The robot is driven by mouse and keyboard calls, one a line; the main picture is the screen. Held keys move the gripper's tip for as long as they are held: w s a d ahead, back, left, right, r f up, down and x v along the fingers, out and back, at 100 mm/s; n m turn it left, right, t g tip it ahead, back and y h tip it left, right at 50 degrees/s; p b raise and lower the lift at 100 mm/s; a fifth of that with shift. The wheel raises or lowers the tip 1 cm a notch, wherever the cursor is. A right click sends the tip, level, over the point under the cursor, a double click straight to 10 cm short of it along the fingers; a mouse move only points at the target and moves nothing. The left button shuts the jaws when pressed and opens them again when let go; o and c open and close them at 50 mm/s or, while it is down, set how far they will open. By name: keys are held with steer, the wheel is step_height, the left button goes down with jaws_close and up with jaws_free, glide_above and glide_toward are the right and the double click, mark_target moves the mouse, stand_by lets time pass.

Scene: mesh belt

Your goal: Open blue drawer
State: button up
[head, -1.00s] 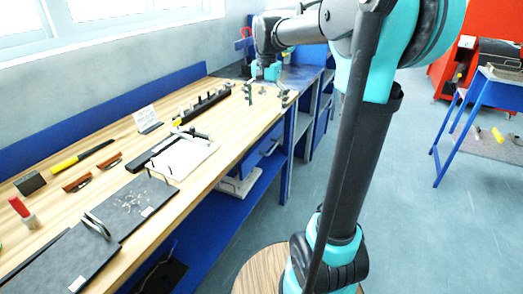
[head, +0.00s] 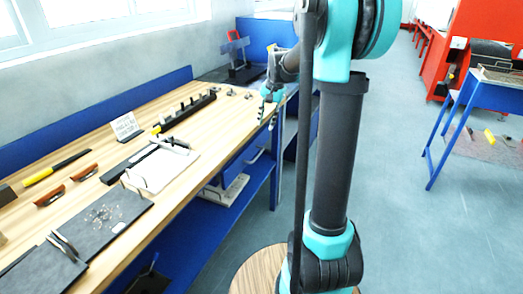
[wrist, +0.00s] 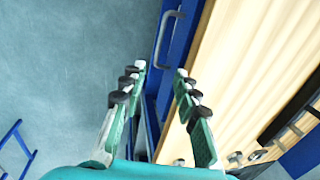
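The blue drawer (wrist: 184,40) sits under the wooden bench top, with a grey bar handle (wrist: 165,42) on its front. In the head view the drawer (head: 240,166) is below the bench's front edge, with its handle on the front. It looks closed. My gripper (wrist: 160,69) is open and empty, its two green fingers pointing towards the handle end of the drawer. The handle lies beyond the fingertips, apart from them. In the head view my gripper (head: 267,122) hangs beside the bench's front edge, to the right of the drawer handle.
The wooden bench top (head: 218,124) carries small parts, a white sheet (head: 165,170) and a dark mat (head: 105,212). A blue lower shelf (head: 225,208) holds a pale tray. Open grey floor (wrist: 65,70) lies left of the drawer in the wrist view.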

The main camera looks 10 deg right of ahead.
mark_target(259, 154)
steer(key=f, duration=0.5)
steer(key=w+a+f, duration=0.1)
steer(key=f, duration=0.4)
steer(key=a+f, duration=0.1)
steer(key=f, duration=0.4)
steer(key=shift+w+a+f, duration=0.1)
steer(key=shift+w+a, duration=0.05)
steer(key=shift+w, duration=0.2)
jaws_close()
